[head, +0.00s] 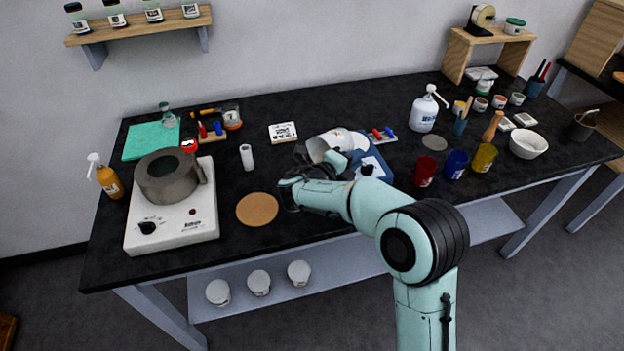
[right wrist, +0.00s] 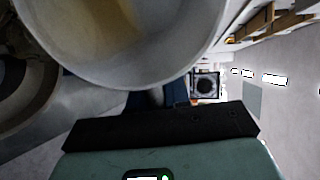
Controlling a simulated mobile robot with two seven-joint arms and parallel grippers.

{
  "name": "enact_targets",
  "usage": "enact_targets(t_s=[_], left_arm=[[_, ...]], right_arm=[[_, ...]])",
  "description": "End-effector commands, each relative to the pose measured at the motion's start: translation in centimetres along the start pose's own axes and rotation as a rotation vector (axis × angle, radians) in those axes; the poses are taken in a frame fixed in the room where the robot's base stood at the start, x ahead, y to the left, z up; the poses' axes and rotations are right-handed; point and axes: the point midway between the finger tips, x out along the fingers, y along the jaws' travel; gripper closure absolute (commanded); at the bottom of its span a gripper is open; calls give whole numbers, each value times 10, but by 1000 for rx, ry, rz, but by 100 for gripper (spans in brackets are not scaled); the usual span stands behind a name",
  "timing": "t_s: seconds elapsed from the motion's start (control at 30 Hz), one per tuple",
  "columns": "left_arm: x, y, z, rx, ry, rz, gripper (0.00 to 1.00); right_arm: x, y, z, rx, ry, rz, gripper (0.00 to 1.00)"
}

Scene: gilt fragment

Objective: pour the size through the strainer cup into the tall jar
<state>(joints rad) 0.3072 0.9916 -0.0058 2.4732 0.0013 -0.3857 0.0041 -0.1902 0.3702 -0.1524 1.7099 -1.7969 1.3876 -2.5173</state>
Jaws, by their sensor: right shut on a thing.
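A pale cup-like vessel (head: 320,148) is tilted over in the head view, its mouth facing left and its inside beige. In the right wrist view the vessel (right wrist: 130,75) fills the top, close up, with yellowish colour inside. My right gripper (head: 334,164) is shut on it, above the table; its fingers are partly hidden. A grey round open thing (right wrist: 42,85) stands at the left of the right wrist view, partly cut off. I cannot tell whether it is the strainer cup or the tall jar. My left gripper is out of view.
A hot plate (head: 190,222) bears a grey pot (head: 168,180) at the left. A cork mat (head: 257,209) and a white cylinder (head: 247,157) stand between it and my arm. A white pump bottle (head: 423,113) and coloured cups (head: 456,164) are to the right.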

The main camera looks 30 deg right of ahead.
Motion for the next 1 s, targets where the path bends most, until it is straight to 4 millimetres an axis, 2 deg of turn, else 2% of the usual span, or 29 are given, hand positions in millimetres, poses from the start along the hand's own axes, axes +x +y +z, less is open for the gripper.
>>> enact_targets(t_s=[0.83,0.93,1.0], left_arm=[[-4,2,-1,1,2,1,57],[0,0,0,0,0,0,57],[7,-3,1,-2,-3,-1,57]], right_arm=[[10,-7,3,9,2,-73,100],[10,-4,1,14,5,-33,100],[6,3,-3,16,3,53,100]])
